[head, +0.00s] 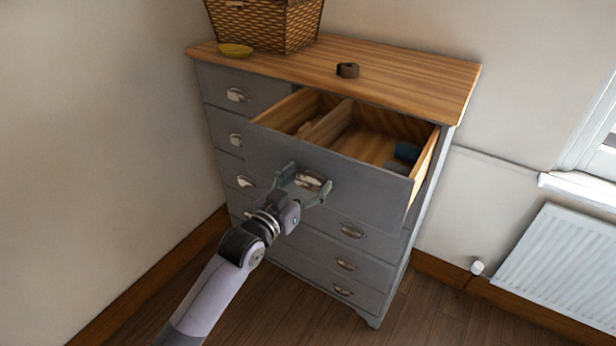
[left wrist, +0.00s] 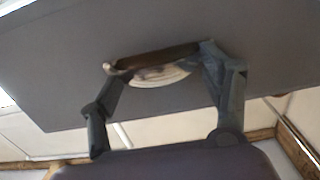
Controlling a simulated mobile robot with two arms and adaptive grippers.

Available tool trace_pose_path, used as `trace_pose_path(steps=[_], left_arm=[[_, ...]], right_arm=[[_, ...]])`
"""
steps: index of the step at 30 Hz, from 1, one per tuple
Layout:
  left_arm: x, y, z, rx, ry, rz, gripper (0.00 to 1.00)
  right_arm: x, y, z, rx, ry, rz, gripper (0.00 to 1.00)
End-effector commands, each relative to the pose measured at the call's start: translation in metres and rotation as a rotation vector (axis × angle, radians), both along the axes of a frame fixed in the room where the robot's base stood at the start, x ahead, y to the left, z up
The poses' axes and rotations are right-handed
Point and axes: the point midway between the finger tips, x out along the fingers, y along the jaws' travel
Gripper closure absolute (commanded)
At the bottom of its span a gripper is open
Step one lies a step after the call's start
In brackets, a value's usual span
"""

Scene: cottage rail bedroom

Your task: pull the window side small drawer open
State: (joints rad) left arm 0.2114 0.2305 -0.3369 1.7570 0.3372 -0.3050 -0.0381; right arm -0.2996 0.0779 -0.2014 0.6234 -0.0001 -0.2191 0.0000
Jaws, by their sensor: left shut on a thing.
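The window side small drawer (head: 350,190) is the top right drawer of a grey dresser (head: 260,225) with a wooden top. It stands well out from the dresser, and its wooden inside shows from above. My left gripper (head: 305,183) is at the drawer front, shut on its cup handle (head: 312,178). In the left wrist view the handle (left wrist: 165,74) lies between the two fingers, against the grey drawer front (left wrist: 90,70). My right gripper is in neither view.
A divider (head: 330,124) splits the open drawer; a blue item (head: 407,151) lies at its right. The other small drawer (head: 225,90) is shut. A wicker basket (head: 265,25), yellow dish (head: 235,50) and brown ring-shaped object (head: 347,70) stand on top. A radiator (head: 560,262) is at right.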

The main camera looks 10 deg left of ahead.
Motion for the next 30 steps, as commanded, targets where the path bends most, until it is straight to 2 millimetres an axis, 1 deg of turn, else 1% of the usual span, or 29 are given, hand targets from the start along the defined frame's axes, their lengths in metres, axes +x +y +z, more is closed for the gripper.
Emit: trace_pose_path(steps=[5,16,17,21,30], left_arm=[[-0.0031,0.0011,0.0007,-0.004,-0.001,0.0,0.79],[-0.0035,0.0012,0.0006,-0.004,-0.002,0.0,0.79],[-0.0035,0.0012,0.0006,-0.004,-0.002,0.0,0.27],[-0.0034,0.0013,0.0006,-0.004,-0.002,0.0,0.18],[-0.0038,0.0016,0.0005,-0.002,-0.001,0.0,0.18]], right_arm=[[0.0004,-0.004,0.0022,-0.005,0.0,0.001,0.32],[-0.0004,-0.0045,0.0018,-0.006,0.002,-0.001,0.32],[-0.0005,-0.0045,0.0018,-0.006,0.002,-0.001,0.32],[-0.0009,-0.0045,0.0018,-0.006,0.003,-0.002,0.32],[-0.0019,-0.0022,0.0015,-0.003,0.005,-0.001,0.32]])
